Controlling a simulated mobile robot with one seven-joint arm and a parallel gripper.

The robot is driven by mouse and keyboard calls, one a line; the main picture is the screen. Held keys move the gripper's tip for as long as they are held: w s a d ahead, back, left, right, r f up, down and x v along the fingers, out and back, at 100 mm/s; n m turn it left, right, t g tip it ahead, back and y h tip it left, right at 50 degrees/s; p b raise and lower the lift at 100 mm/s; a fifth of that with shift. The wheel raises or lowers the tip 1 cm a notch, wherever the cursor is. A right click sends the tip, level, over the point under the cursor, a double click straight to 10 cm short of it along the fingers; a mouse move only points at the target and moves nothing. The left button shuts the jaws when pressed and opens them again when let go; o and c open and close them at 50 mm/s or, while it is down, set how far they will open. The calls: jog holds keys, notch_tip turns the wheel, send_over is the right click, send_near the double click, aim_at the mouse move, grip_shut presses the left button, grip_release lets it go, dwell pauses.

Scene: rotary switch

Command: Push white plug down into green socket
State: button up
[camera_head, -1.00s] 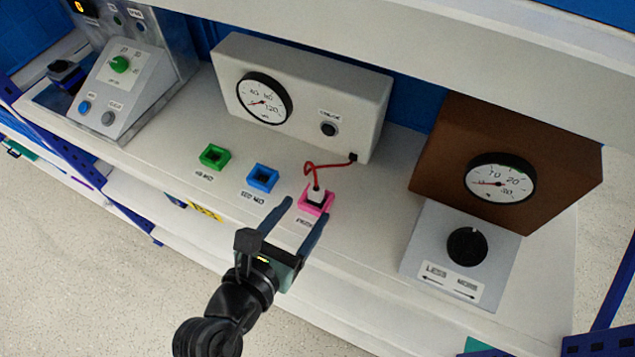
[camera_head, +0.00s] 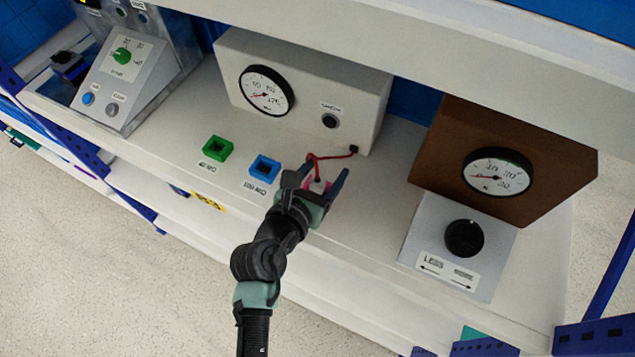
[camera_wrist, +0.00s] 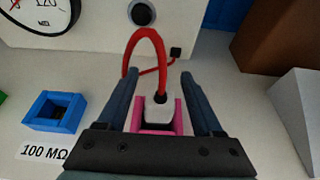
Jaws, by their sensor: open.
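The white plug (camera_wrist: 158,108) stands in the pink socket (camera_wrist: 180,118), with a red cable (camera_wrist: 147,40) rising from its top and looping back to the gauge box. My gripper (camera_wrist: 165,95) is open, with one finger on each side of the plug and pink socket; I see no clear contact. In the head view my gripper (camera_head: 321,178) hides most of the pink socket. The green socket (camera_head: 217,149) is empty at the left of the row of sockets.
The blue socket (camera_head: 264,168) lies between the green and pink ones. The white gauge box (camera_head: 310,85) stands behind them. A brown gauge box (camera_head: 450,150) and a grey knob box (camera_head: 490,265) stand to the right. An upper shelf overhangs the back.

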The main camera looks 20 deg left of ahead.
grip_shut()
dwell(0.4)
